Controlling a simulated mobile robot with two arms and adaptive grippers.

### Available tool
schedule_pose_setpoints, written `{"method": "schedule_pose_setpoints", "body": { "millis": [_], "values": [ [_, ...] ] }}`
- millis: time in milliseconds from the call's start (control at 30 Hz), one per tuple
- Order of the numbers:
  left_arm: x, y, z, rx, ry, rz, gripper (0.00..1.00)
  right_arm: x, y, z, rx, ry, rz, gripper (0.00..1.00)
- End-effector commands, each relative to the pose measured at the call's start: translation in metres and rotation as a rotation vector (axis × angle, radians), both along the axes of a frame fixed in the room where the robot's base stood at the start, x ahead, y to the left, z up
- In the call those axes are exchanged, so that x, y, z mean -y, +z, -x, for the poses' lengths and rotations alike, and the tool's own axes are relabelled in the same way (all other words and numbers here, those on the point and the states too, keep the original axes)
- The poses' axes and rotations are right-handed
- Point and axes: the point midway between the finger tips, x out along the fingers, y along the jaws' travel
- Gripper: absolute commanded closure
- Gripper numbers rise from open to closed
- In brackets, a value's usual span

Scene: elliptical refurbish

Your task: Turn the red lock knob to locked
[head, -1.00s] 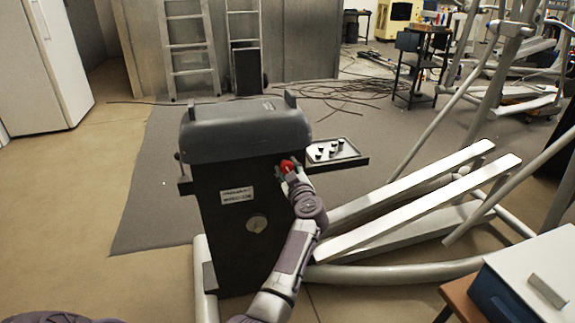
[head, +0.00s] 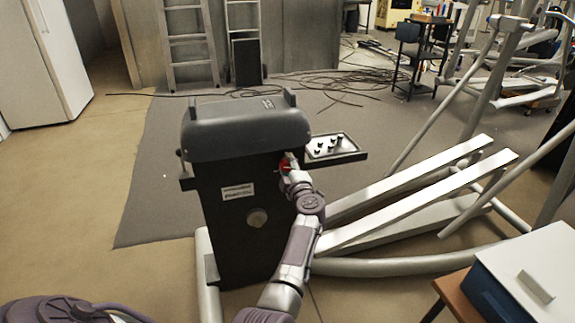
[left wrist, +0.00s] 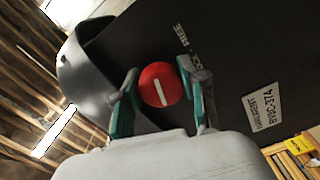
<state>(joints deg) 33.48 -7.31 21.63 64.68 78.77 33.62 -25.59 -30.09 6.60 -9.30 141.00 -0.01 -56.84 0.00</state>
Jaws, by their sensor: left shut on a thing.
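The red lock knob (left wrist: 160,84) is round with a white line across its face. It sits on the dark side panel (left wrist: 225,60) of the machine housing. In the left wrist view my left gripper (left wrist: 161,88) has its two fingers on either side of the knob, shut on it. Lettering that reads FREE (left wrist: 181,36) shows above the knob; a second word beside it is partly hidden by a finger. In the head view the knob (head: 284,165) shows as a small red patch by my left gripper (head: 289,168), mostly covered. My right gripper is not in view.
A small tray (head: 352,155) with several dark knobs juts out right of the housing (head: 240,132). White pedal rails (head: 420,190) and a tube frame lie to the right. A blue and white box (head: 520,285) stands front right. Floor at left is clear.

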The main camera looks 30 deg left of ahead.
Motion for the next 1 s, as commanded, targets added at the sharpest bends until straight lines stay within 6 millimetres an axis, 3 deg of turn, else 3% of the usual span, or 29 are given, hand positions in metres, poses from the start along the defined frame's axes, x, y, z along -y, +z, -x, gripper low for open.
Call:
{"method": "schedule_pose_setpoints", "body": {
  "millis": [433, 1000],
  "values": [
    [0.0006, -0.0021, 0.0004, 0.203, 0.001, 0.179, 0.92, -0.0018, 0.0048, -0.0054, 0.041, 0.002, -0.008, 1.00],
    [0.0002, -0.0020, 0.0007, 0.248, 0.002, 0.218, 0.92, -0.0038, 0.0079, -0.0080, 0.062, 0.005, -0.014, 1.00]
  ]
}}
